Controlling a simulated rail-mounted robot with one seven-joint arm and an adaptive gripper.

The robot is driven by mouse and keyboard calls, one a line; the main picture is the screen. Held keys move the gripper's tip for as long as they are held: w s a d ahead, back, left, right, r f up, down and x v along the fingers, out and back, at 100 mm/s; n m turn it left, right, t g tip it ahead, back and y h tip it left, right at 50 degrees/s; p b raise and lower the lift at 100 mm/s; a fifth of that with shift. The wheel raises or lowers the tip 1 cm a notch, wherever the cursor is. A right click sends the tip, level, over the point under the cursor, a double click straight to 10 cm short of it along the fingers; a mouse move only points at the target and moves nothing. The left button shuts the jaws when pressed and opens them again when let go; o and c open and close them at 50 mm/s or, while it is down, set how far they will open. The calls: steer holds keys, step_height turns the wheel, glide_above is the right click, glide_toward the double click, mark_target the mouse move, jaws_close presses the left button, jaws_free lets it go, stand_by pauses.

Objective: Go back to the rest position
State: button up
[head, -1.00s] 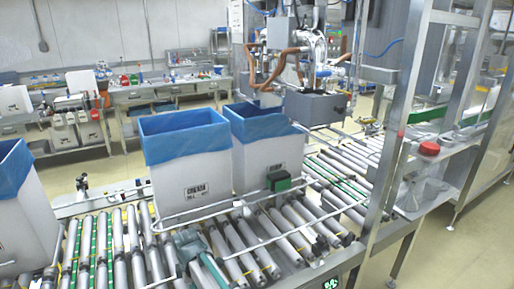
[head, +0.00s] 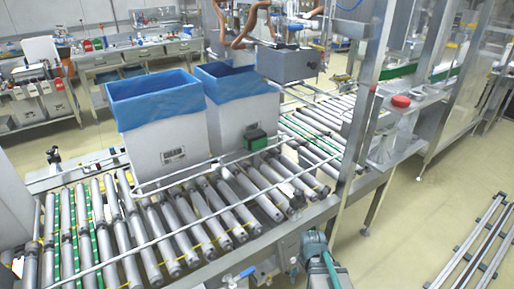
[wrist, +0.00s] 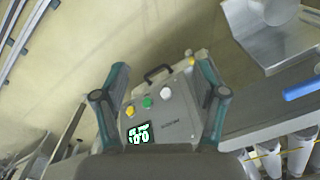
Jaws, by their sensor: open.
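In the wrist view my gripper (wrist: 162,68) is open, with its two teal and grey fingers spread wide and nothing between them. A grey control box (wrist: 165,105) shows beyond and between the fingers. It has a black handle, yellow, green and white buttons and a lit display. I cannot tell the exact gap to it. In the head view a teal and grey part of my arm (head: 314,246) shows at the bottom, in front of the conveyor's near edge. The fingers cannot be made out there.
Two white bins with blue liners (head: 165,135) (head: 240,105) stand on the roller conveyor (head: 150,235). A metal frame post (head: 365,100) rises right of them. A red-lidded container (head: 388,120) sits on a side shelf. The floor (head: 430,215) at right is mostly clear, with metal rails at the far right.

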steer(key=s+f+g, duration=0.3)
steer(key=s+f, duration=0.6)
steer(key=s, duration=0.5)
steer(key=s+f+g, duration=0.3)
steer(key=s+f, duration=0.6)
steer(key=s, duration=0.6)
steer(key=shift+s+f+g, duration=0.2)
steer(key=shift+s+g, duration=0.1)
steer(key=shift+g, duration=0.1)
